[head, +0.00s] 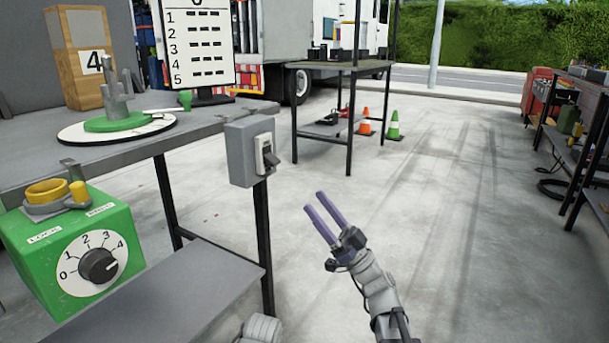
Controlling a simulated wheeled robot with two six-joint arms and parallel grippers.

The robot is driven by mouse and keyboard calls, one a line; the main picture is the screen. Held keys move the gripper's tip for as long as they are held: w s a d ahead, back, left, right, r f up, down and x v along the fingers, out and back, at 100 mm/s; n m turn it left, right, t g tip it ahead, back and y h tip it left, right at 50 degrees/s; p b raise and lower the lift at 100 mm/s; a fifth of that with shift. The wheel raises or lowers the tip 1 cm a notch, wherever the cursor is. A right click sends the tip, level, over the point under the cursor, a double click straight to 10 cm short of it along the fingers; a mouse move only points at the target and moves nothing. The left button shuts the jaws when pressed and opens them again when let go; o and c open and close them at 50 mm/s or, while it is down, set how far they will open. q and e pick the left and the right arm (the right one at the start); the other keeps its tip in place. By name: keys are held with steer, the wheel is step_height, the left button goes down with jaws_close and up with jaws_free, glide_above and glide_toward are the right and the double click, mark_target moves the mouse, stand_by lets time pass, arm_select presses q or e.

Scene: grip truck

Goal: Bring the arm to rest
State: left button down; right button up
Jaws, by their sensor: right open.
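My right gripper (325,216) is in the lower middle of the head view, on an arm that comes in from the bottom right. Its two purple fingers point up and to the left and stand apart, with nothing between them. It is over the bare concrete floor, to the right of the grey table and clear of it. A rounded grey part shows at the bottom edge, and I cannot tell what it belongs to. My left gripper is not in view.
A grey table (215,122) at left carries a switch box (240,154) on its corner. A green dial box (65,236) is in front of it. Another table (340,67), orange cone (365,122) and green cone (394,124) stand behind. Shelving (585,135) is at right. The concrete floor (450,230) is free.

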steer(key=s+a+f+m+g+h, duration=0.25)
steer(key=a+f+g+h, duration=0.25)
steer(key=f, duration=0.6)
steer(key=s+a+f+m+g+h, duration=0.1)
steer(key=s+a+f+g+h, duration=0.3)
steer(key=f, duration=0.8)
steer(key=s+d+f+m+g+h, duration=0.2)
steer(key=d+f+m+g+h, duration=0.15)
steer(key=f+h, duration=0.5)
steer(key=s+d+f+m+h+p, duration=0.1)
steer(key=s+d+f+m+h, duration=0.2)
steer(key=d, duration=0.4)
steer(key=d+f+m+h, duration=0.2)
steer(key=d+f+h, duration=0.15)
steer(key=d, duration=0.25)
steer(key=s+a+r+n+h+p, duration=0.1)
steer(key=s+a+r+p, duration=0.15)
steer(key=r+p, duration=0.45)
steer(key=s+a+r+n+g+p, duration=0.1)
steer(key=a+r+p, duration=0.3)
steer(key=r+p, duration=0.35)
steer(key=s+a+r+n+h+p, duration=0.1)
steer(key=s+a+r+n+p, duration=0.1)
steer(key=a+r+p, duration=0.4)
step_height(320, 180, up, 38)
steer(key=d+p, duration=0.2)
steer(key=p, duration=3.5)
steer(key=shift+s+r+m+p, duration=0.15)
steer(key=shift+s+m+p, duration=0.05)
steer(key=shift+m+p, duration=0.15)
